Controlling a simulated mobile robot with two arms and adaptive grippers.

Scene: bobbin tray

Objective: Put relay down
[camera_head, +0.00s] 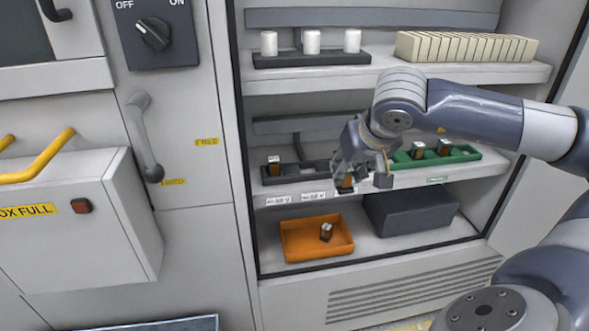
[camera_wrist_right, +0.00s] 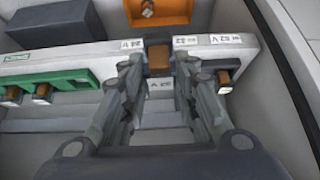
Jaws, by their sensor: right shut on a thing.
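My right gripper (camera_head: 350,172) is shut on a relay (camera_head: 345,185), an orange-brown block that shows below the fingers at the front of the middle shelf. In the wrist view the relay (camera_wrist_right: 159,58) sits between the fingertips (camera_wrist_right: 160,68), near the labelled shelf edge. Whether it touches the tray or shelf is hidden. A dark tray (camera_head: 299,174) left of the gripper holds another relay (camera_head: 274,164). A green tray (camera_head: 466,154) to the right holds two relays (camera_head: 417,151). An orange bin (camera_head: 290,243) below holds one relay (camera_head: 326,232). My left gripper is not in view.
The upper shelf (camera_head: 380,76) holds white bobbins (camera_head: 312,42) and a cream row of blocks (camera_head: 465,47). A dark grey box (camera_head: 410,210) stands right of the orange bin. Cabinet side walls and shelf edges bound the space around my arm.

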